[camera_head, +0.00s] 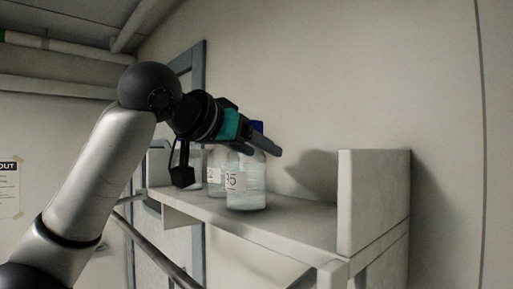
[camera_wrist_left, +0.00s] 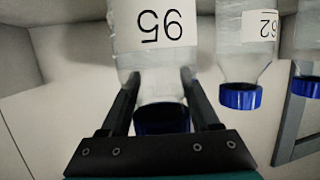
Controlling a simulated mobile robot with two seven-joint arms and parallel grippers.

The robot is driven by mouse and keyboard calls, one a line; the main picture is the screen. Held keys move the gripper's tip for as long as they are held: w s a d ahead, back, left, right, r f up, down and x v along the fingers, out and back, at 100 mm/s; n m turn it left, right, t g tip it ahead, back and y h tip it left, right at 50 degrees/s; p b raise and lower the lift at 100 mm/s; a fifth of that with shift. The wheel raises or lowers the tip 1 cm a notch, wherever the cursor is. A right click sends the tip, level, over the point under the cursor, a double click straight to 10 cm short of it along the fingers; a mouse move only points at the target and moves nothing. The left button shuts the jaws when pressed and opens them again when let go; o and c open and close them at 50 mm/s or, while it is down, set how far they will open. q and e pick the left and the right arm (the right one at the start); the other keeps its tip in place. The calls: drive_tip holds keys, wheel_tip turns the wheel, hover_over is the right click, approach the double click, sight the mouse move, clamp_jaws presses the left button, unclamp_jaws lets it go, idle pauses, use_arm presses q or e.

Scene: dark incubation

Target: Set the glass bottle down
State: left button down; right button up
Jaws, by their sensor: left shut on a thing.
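The glass bottle (camera_head: 246,188) is clear, with a blue cap and a white number label. The label reads 95, upside down, in the left wrist view (camera_wrist_left: 152,55). My left gripper (camera_head: 266,146) is shut on its neck, just below the cap, with one finger on each side (camera_wrist_left: 160,76). The bottle is upright over the shelf (camera_head: 290,228), near its front edge. Its base looks at or very close to the shelf top; I cannot tell whether it touches. My right gripper is not in view.
A second blue-capped bottle (camera_wrist_left: 245,62), labelled 62, stands beside the held one; it also shows behind it in the head view (camera_head: 215,168). A third bottle (camera_wrist_left: 308,45) is partly cut off. Shelf room is free right of the held bottle, up to a raised end panel (camera_head: 373,200).

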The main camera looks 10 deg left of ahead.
use_arm(q)
drive_tip(key=shift+c, duration=0.6)
unclamp_jaws()
drive_tip(key=shift+f, duration=0.1)
drive_tip(key=b+v, duration=0.3)
drive_tip(key=v, duration=0.9)
drive_tip(key=shift+a, duration=0.1)
